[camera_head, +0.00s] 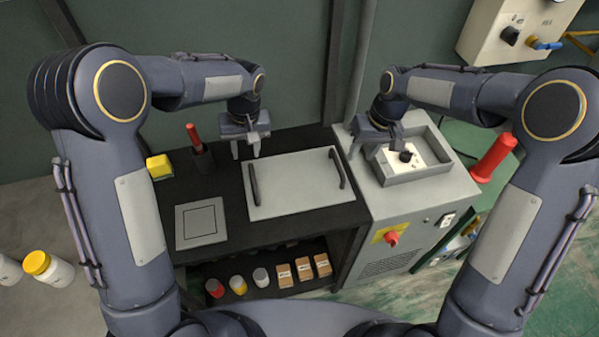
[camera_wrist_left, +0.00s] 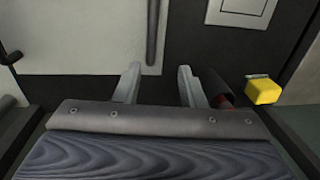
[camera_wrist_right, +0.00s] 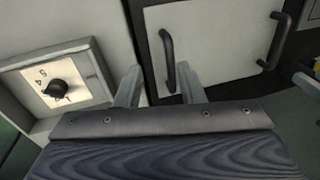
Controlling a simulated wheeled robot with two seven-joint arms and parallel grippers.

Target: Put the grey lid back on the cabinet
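The grey lid (camera_head: 292,186), a flat plate with two black bar handles, lies on the black table. Its left handle (camera_head: 254,185) and right handle (camera_head: 337,168) stand up from it. The grey cabinet (camera_head: 408,210) is to the right, its top opening showing a white dial panel (camera_head: 408,158). My left gripper (camera_head: 246,152) is open and empty, above the table just behind the left handle, which also shows in the left wrist view (camera_wrist_left: 153,32). My right gripper (camera_head: 362,150) is open and empty near the cabinet's left rim; the right handle lies beyond its fingers in the right wrist view (camera_wrist_right: 168,62).
On the table are a square grey plate (camera_head: 202,223), a dark cup with a red-handled tool (camera_head: 201,155) and a yellow block (camera_head: 159,167). Jars and boxes (camera_head: 304,269) sit on the lower shelf.

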